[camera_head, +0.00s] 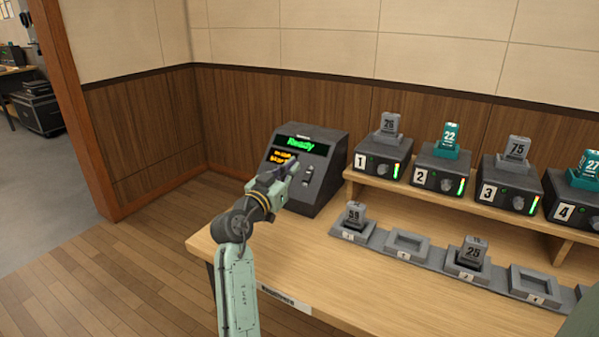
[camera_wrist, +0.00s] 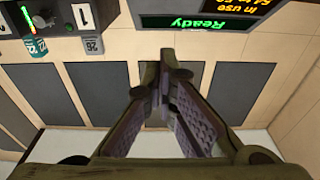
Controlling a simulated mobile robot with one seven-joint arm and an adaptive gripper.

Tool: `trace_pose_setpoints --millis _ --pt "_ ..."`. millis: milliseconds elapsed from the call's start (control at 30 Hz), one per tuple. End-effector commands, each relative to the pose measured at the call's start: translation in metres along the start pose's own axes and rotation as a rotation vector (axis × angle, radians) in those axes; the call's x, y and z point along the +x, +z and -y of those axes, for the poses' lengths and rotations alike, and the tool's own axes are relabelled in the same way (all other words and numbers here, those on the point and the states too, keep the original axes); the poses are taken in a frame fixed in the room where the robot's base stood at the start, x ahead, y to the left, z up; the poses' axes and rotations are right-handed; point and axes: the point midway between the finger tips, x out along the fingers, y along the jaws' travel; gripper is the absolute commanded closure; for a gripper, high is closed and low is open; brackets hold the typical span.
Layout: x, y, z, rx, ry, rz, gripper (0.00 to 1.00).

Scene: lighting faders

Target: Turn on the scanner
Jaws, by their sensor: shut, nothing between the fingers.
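The scanner (camera_head: 330,172) is a dark grey box with a sloped front at the left end of the wooden counter. Its screen (camera_head: 301,145) is lit and reads "Ready" in green, with orange text below, partly covered by my gripper. A small switch or slider (camera_head: 308,176) sits on its front to the right. My gripper (camera_head: 286,172) is in front of the scanner's lower left face, shut and empty. In the wrist view, my gripper's fingers (camera_wrist: 172,62) meet just below the scanner's upside-down screen (camera_wrist: 200,22). Contact with the scanner cannot be told.
Numbered charger boxes (camera_head: 378,162) with grey and teal tags stand on a raised shelf to the right. A row of slots (camera_head: 405,243) lies in front, some holding grey tags. The counter's front left (camera_head: 285,262) is clear. A wood-panelled wall is behind.

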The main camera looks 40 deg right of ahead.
Motion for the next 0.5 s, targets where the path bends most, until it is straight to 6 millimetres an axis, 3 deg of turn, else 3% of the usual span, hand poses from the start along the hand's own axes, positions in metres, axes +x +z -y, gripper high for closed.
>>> trace_pose_setpoints --millis 200,500 --pt "-0.040 -0.007 0.000 0.001 0.000 -0.001 1.00" --pt "-0.054 -0.013 -0.001 0.000 0.002 0.000 1.00"
